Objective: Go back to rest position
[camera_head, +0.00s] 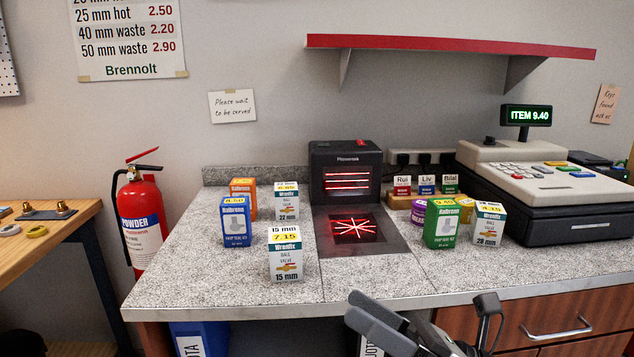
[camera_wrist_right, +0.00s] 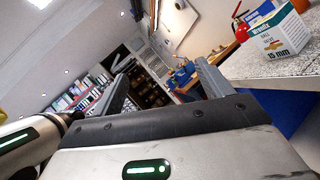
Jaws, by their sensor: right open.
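My right gripper (camera_head: 425,304) shows at the bottom of the head view, in front of the counter's front edge and apart from the goods. Its fingers are spread, and in the right wrist view (camera_wrist_right: 163,68) nothing is between them. My left gripper is not in view. The white 15 mm Wrenfix box (camera_head: 286,255) stands upright near the counter's front edge; it also shows at the top right of the right wrist view (camera_wrist_right: 282,38).
The speckled counter (camera_head: 385,283) carries several small boxes, a scanner (camera_head: 346,172) with red light, and a cash register (camera_head: 545,190) reading ITEM 9.40. A drawer handle (camera_head: 556,329) juts out below the counter. A red extinguisher (camera_head: 142,218) hangs at left.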

